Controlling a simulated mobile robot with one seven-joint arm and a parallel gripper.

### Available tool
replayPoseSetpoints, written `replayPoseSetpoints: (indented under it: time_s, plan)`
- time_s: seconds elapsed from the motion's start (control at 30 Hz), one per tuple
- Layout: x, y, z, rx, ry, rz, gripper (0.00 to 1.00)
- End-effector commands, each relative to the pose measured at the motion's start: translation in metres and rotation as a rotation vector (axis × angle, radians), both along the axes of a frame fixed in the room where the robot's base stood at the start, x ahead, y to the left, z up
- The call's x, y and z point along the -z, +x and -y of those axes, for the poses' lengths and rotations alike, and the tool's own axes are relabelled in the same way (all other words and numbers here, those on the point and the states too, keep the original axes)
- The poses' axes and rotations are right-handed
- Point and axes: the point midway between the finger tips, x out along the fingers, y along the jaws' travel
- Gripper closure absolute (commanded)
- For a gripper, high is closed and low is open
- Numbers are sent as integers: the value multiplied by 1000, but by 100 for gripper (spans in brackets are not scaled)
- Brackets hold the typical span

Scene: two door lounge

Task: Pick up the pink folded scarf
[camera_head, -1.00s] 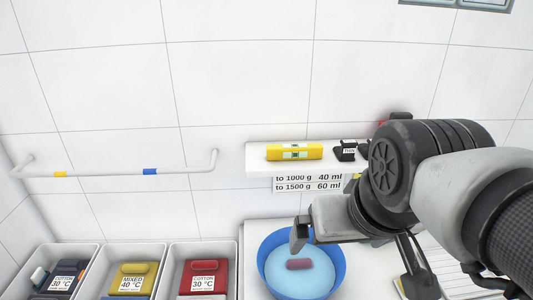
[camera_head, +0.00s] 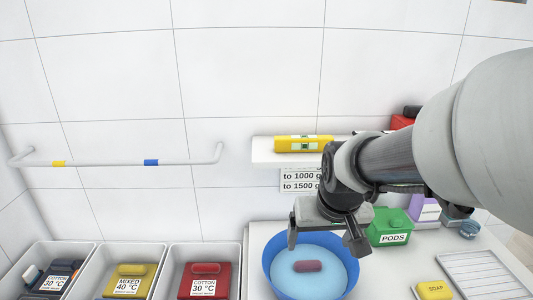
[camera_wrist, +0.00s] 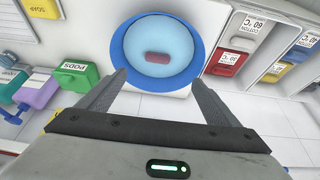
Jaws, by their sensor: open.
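The pink folded scarf (camera_head: 307,266) is a small dark-pink bundle in the pale blue middle of a round blue basin (camera_head: 266,265). In the wrist view the scarf (camera_wrist: 157,57) lies inside the basin (camera_wrist: 119,45), ahead of the fingers and roughly centred between them. My gripper (camera_head: 324,241) is open and empty above the basin, apart from the scarf. Its two fingers (camera_wrist: 158,82) reach toward the near rim in the wrist view. I cannot tell the exact height above the scarf.
Left of the basin stand bins with a red (camera_head: 208,283), a yellow (camera_head: 128,283) and a dark folded item (camera_head: 56,280). A green PODS box (camera_head: 389,229) and a yellow soap block (camera_head: 434,290) are at right. A shelf (camera_head: 262,150) and a rail (camera_head: 110,163) line the wall.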

Motion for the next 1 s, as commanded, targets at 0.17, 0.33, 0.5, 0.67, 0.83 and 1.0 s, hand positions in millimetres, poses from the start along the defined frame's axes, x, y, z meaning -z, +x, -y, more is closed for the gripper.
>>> replayPoseSetpoints:
  time_s: [0.17,0.33,0.5,0.67,0.83,1.0]
  plan:
    - [26,14,1,4,9,-9,15]
    - [56,25,1,4,10,-13,15]
    - [91,39,1,3,10,-13,15]
    - [118,51,1,2,9,-10,15]
    - [131,58,1,3,9,-8,15]
    - [144,63,4,4,9,-8,15]
